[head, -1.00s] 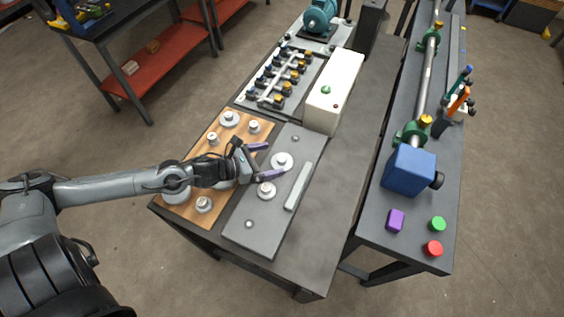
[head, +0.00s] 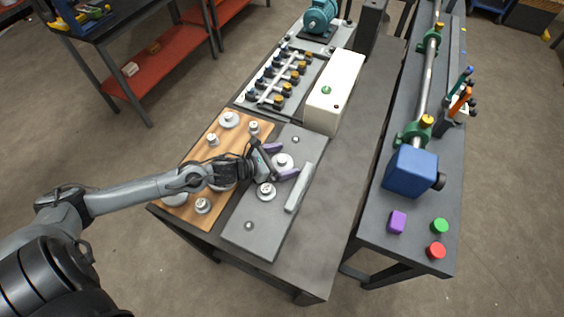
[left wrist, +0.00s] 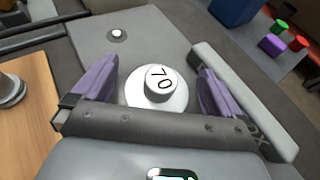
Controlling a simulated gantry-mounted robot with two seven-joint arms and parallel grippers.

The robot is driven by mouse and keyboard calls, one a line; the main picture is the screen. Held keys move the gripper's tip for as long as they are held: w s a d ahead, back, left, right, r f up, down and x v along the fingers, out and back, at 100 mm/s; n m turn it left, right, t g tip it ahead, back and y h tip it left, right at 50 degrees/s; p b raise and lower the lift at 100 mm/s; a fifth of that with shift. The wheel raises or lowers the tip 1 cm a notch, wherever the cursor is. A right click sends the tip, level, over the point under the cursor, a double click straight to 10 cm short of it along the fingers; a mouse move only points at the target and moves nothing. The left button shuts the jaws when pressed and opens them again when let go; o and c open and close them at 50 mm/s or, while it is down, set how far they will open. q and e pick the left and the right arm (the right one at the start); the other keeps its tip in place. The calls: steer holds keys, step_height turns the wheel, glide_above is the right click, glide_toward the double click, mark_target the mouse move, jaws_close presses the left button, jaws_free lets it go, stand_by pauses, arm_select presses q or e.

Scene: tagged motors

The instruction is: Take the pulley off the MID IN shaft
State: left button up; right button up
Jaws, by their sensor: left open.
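A light grey pulley with a wide flange and a hub marked "70" (left wrist: 158,84) sits on the grey plate (head: 262,228). It also shows in the head view (head: 283,161). My left gripper (head: 283,160) is open, its two purple fingers on either side of this pulley, with visible gaps in the left wrist view. A second pulley (head: 266,191) sits nearer on the same plate. A bare shaft (head: 295,139) stands at the plate's far end and another stud (head: 249,225) at its near end. No MID IN label is readable. My right gripper is not in view.
A pale bar (head: 299,187) lies along the plate's right side, close to one finger. A wooden board (head: 188,209) with several pulleys lies left, under my arm. A white box (head: 333,95) stands behind. The bench right of the plate is clear.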

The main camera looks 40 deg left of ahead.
arm_select(q)
steer(key=c, duration=1.2)
steer(key=shift+o, duration=0.2)
steer(key=shift+r, duration=0.15)
